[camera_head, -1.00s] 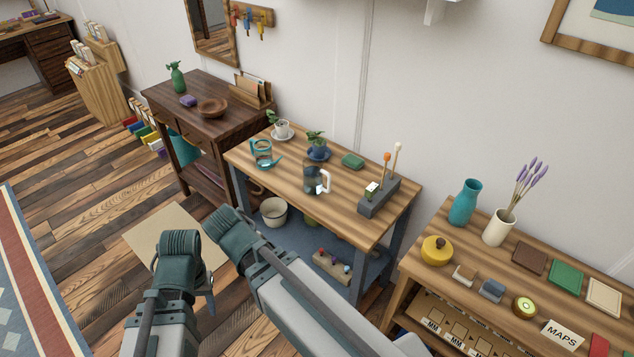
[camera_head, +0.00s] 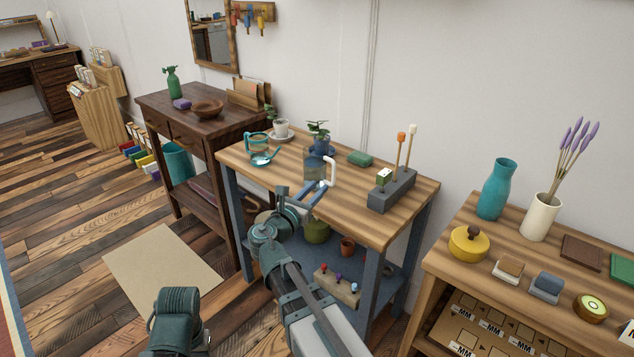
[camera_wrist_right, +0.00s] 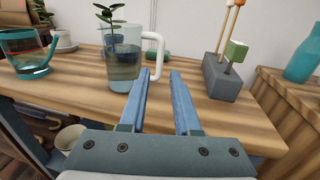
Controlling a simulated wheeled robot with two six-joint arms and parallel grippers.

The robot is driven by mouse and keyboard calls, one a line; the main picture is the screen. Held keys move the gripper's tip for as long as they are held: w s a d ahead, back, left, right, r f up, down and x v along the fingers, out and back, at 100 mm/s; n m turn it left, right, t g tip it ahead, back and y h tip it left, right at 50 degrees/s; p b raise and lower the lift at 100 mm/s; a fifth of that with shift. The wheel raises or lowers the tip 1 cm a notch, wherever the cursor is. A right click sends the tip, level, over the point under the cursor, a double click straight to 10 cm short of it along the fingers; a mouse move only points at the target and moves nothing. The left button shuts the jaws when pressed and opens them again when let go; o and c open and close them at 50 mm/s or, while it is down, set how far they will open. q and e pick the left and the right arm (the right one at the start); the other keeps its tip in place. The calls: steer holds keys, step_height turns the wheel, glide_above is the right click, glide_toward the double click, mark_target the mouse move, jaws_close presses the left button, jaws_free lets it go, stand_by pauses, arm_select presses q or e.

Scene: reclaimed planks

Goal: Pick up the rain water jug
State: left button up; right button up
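The rain water jug, a clear jug with a white handle and dark water inside (camera_head: 314,168), stands upright on the wooden bench (camera_head: 372,226). In the right wrist view the jug (camera_wrist_right: 122,68) is just beyond and left of my fingertips, with its white handle above them. My right gripper (camera_head: 320,190) is open and empty in front of the jug. Its two blue fingers also show in the right wrist view (camera_wrist_right: 161,75), apart, with bench top between them. My left arm shows at the bottom of the head view, but its gripper does not show clearly.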

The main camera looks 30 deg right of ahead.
mark_target(335, 169)
steer(key=x, duration=1.4)
steer(key=shift+r, duration=0.15)
steer(key=shift+s, duration=0.1)
jaws_close()
stand_by(1.2)
